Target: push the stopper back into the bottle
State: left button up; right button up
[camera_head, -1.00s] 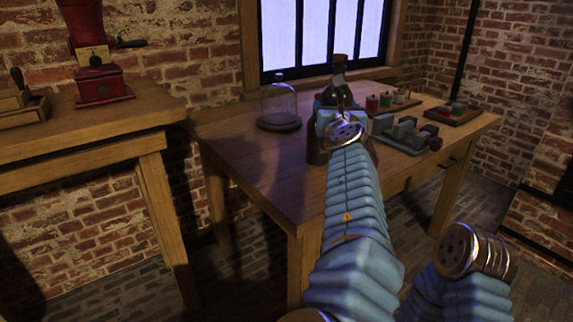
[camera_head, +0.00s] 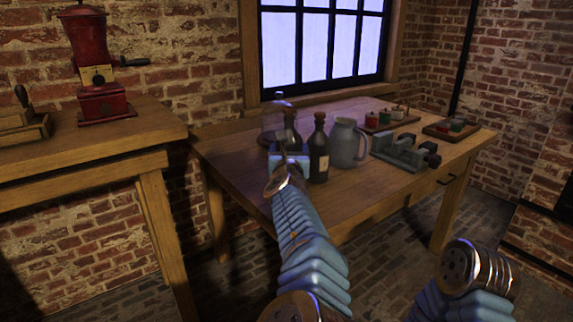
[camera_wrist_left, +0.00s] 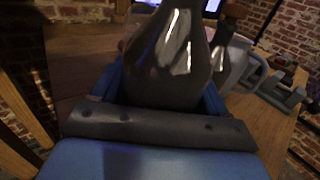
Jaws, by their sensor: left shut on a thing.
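My left gripper (camera_head: 291,156) is shut around the body of a dark glass bottle (camera_head: 291,132), which is upright toward the left of the table. In the left wrist view the bottle (camera_wrist_left: 175,55) sits between the jaws and its top is cut off. I cannot make out a stopper on it in the head view, nor whether its base touches the table. A second dark bottle (camera_head: 319,155) with a light label and brown stopper (camera_head: 320,116) stands just to its right; it also shows in the left wrist view (camera_wrist_left: 222,50). My right gripper is out of view.
A grey-blue jug (camera_head: 346,143) stands right of the second bottle. A glass dome (camera_head: 268,118) is close behind the held bottle. A grey metal device (camera_head: 402,150) and trays of small coloured pieces are farther right. The table's (camera_head: 225,160) front left is clear.

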pick_arm(q)
jog(key=shift+w+a+f, duration=0.1)
jog(key=shift+a+f, duration=0.1)
jog(key=shift+f, duration=0.8)
jog(key=shift+w+a+f, duration=0.1)
jog(key=shift+a+f, duration=0.1)
jog(key=shift+f, duration=0.75)
jog(key=shift+f, duration=0.2)
jog(key=o, duration=1.5)
jog(key=shift+r, duration=0.1)
jog(key=shift+r, duration=0.2)
jog(key=s+b, duration=0.1)
jog(key=s, duration=0.4)
jog(key=s+b, duration=0.1)
jog(key=s, duration=0.4)
jog(key=shift+s+f, duration=0.2)
jog(key=shift+s, duration=0.1)
jog(key=shift+s+a, duration=0.15)
jog(key=shift+s, duration=0.55)
